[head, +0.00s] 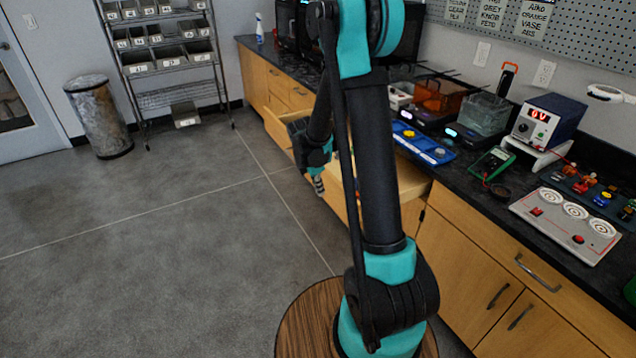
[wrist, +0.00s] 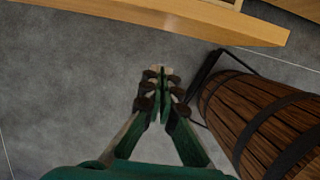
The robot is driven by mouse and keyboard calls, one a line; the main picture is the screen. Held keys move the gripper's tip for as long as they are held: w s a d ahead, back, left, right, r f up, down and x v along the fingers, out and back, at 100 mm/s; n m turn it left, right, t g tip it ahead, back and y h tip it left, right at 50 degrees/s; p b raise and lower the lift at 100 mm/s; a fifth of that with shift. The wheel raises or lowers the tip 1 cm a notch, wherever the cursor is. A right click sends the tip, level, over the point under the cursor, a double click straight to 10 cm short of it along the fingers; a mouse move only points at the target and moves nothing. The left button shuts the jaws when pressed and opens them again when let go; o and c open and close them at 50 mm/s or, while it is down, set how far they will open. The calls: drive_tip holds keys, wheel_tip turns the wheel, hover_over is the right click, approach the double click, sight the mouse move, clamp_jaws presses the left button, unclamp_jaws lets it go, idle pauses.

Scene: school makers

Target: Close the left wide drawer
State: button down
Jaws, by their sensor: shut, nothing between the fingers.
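Two light-wood drawers stand pulled out from the counter in the head view. One is farther left (head: 276,127), partly behind my gripper's wrist. The other (head: 412,184) is nearer, with its open inside showing on both sides of my arm; its front is largely hidden. I cannot tell for sure which is the left wide drawer. My gripper (head: 318,184) points down beside the nearer drawer's front, over the floor. In the wrist view my gripper (wrist: 160,82) is shut and empty, with a wooden drawer edge (wrist: 190,20) ahead of it, apart from the fingertips.
The black countertop (head: 470,200) carries a blue tray (head: 424,143), a green meter (head: 491,163) and a power supply (head: 546,120). A closed drawer and cupboard doors (head: 495,300) stand at right. Grey floor (head: 150,240) is clear at left, with a bin (head: 99,117) and shelf rack behind.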

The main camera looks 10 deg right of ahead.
sight(331, 192)
drive_tip(key=shift+w+d+f, duration=0.25)
drive_tip(key=shift+d+f, duration=0.35)
drive_tip(key=shift+d, duration=0.2)
drive_tip(key=shift+w+d+f, duration=0.25)
drive_tip(key=shift+d+f, duration=0.4)
drive_tip(key=shift+d, duration=0.1)
drive_tip(key=shift+w+d+f, duration=0.25)
drive_tip(key=shift+d+f, duration=0.35)
drive_tip(key=shift+d, duration=0.2)
drive_tip(key=w+d, duration=0.3)
drive_tip(key=d, duration=0.7)
drive_tip(key=w+d, duration=0.3)
drive_tip(key=d, duration=0.7)
drive_tip(key=w+d, duration=0.3)
drive_tip(key=d, duration=0.7)
drive_tip(key=shift+w+d, duration=0.1)
drive_tip(key=shift+w, duration=0.3)
